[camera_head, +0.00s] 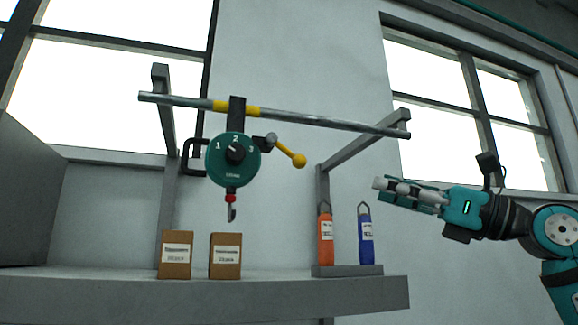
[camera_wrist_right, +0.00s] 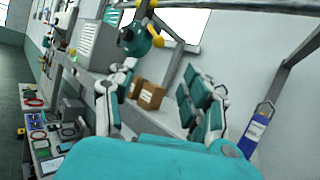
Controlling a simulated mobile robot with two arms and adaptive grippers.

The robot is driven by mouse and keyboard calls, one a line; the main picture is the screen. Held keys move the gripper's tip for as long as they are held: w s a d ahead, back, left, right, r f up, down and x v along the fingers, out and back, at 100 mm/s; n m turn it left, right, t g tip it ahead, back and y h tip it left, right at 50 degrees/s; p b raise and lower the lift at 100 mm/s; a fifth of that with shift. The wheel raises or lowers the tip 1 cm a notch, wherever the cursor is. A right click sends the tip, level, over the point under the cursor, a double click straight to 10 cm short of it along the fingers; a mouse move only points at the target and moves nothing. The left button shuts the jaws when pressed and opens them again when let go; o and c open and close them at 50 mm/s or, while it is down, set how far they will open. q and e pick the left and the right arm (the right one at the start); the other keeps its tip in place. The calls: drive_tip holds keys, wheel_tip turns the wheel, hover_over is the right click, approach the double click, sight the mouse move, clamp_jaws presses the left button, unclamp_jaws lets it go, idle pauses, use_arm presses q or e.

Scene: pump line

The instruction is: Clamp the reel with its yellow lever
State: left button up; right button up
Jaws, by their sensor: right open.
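The green round reel (camera_head: 232,159), with a dial marked 1, 2, 3, hangs from a metal rail (camera_head: 310,120) between yellow bands. A hook hangs below it. Its yellow lever (camera_head: 292,154) with a ball end sticks out to the right and slopes down. My right gripper (camera_head: 385,186) is to the right of the lever and a little lower, well apart from it, open and empty. In the right wrist view the reel (camera_wrist_right: 135,38) shows at the top, beyond the spread fingers (camera_wrist_right: 160,100), with its yellow lever (camera_wrist_right: 156,36) beside it. My left gripper is not in view.
Two brown boxes (camera_head: 174,254) (camera_head: 225,256) stand on the grey shelf (camera_head: 120,290) below the reel. An orange bottle (camera_head: 326,240) and a blue bottle (camera_head: 366,237) stand in a holder at the shelf's right, below my right gripper. A bracket (camera_head: 350,150) carries the rail's right end.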

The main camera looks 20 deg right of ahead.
sight(300, 168)
drive_tip(key=p+x, duration=0.2)
drive_tip(key=x, duration=0.3)
drive_tip(key=p+x, duration=0.3)
drive_tip(key=x, duration=0.2)
drive_tip(key=p+x, duration=0.2)
drive_tip(key=x, duration=0.3)
drive_tip(key=shift+a+r+p, duration=0.35)
drive_tip(key=shift+r+p, duration=0.05)
drive_tip(key=shift+r, duration=0.05)
drive_tip(key=shift+w+a, duration=0.5)
drive_tip(key=shift+w, duration=0.05)
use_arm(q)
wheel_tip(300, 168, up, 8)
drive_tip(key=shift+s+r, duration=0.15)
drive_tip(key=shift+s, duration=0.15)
use_arm(e)
drive_tip(key=shift+d, duration=0.1)
drive_tip(key=shift+c, duration=0.5)
drive_tip(key=shift+s+r, duration=0.1)
drive_tip(key=shift+s, duration=0.1)
drive_tip(key=c, duration=0.7)
clamp_jaws()
